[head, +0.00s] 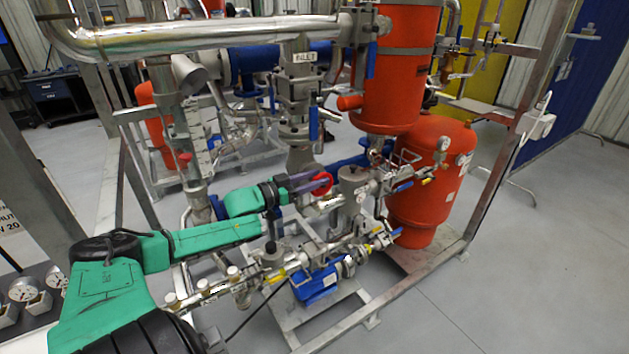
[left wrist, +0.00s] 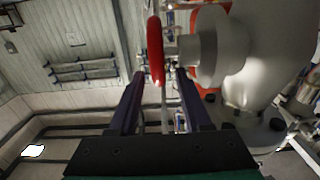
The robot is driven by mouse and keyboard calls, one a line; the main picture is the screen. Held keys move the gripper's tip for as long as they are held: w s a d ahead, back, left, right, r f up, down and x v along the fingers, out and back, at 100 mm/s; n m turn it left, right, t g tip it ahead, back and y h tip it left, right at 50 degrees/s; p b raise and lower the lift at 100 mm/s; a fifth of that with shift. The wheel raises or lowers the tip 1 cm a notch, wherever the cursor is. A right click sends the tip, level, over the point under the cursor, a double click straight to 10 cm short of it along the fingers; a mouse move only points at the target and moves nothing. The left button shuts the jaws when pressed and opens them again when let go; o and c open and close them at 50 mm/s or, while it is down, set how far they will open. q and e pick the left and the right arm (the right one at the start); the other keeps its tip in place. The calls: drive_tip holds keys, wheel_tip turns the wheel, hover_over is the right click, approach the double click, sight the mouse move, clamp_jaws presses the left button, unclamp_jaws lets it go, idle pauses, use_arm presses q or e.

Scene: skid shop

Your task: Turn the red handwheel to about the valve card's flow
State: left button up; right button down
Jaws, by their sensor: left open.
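The red handwheel (head: 321,184) sits in the middle of the pipe skid in the head view, partly covered by my gripper. In the left wrist view the handwheel (left wrist: 155,48) shows edge-on as a thin red rim beside a grey valve body (left wrist: 212,50). My left gripper (head: 322,180) reaches it from the left. In the left wrist view its two fingers (left wrist: 161,72) are apart, with the lower rim showing between their tips; I cannot tell whether they touch it. A pale sign (head: 10,222) at the left edge has cut-off text ending in "W 20"; I cannot tell whether it is the valve card. My right gripper is not in view.
Pipes, blue-handled valves and a blue pump (head: 318,284) crowd below and around the wheel. A red tank (head: 425,180) stands to the right. Steel frame posts (head: 510,135) bound the skid. Round gauges (head: 23,289) are at the lower left. Grey floor is clear at the right.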

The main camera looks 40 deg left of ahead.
use_arm(q)
clamp_jaws()
drive_tip(key=shift+s+f+t+b, duration=0.15)
drive_tip(key=shift+f+t+b, duration=0.25)
drive_tip(key=shift+t+b, duration=0.3)
drive_tip(key=shift+s+h+b, duration=0.1)
drive_tip(key=shift+h+b, duration=0.2)
drive_tip(key=shift+r, duration=0.2)
unclamp_jaws()
drive_tip(key=shift+s+a, duration=0.1)
drive_tip(key=shift+s, duration=0.05)
drive_tip(key=shift+s+f, duration=0.1)
drive_tip(key=shift+s, duration=0.1)
drive_tip(key=p+v, duration=0.2)
drive_tip(key=v, duration=1.2)
